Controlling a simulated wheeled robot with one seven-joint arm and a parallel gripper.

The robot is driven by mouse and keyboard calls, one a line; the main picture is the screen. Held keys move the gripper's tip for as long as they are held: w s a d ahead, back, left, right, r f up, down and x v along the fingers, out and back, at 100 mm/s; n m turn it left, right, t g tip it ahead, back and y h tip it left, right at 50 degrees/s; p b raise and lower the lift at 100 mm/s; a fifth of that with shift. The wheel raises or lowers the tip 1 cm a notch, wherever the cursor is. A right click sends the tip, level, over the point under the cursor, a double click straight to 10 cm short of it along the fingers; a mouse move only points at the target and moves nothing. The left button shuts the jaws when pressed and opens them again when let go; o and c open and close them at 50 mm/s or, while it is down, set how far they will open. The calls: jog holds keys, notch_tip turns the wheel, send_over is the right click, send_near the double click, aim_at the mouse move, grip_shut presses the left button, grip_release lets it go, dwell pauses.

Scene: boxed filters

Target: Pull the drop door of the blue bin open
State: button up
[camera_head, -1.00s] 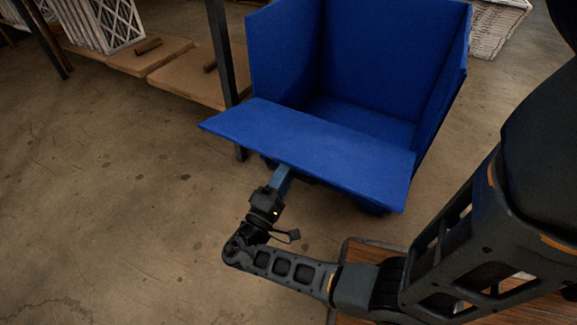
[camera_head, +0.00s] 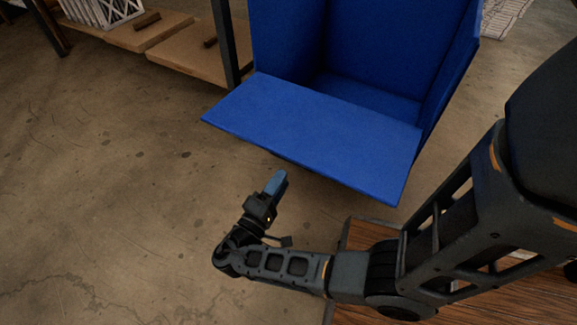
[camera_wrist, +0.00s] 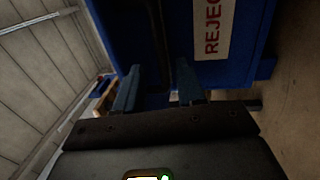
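The blue bin (camera_head: 365,40) stands in the upper middle of the head view, open toward me. Its drop door (camera_head: 315,135) is folded down and outward, roughly flat, showing its inner face. My gripper (camera_head: 276,181) is just in front of the door's near edge and appears apart from it. In the wrist view, the gripper's two blue-grey fingers (camera_wrist: 158,88) are spread with nothing clearly held between them. Beyond them is a blue surface of the bin (camera_wrist: 254,50) with a pale label (camera_wrist: 211,28) in red letters, partly cut off.
A shelf rack with a dark post (camera_head: 226,45) and brown boards (camera_head: 185,55) stands left of the bin. A wood-topped surface (camera_head: 360,240) lies under my arm. The concrete floor at left (camera_head: 100,190) is clear.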

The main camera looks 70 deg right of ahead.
aim_at(294, 161)
jog(key=shift+b+x, duration=0.55)
jog(key=shift+x, duration=3.3)
grip_shut()
jog(key=shift+r, duration=0.1)
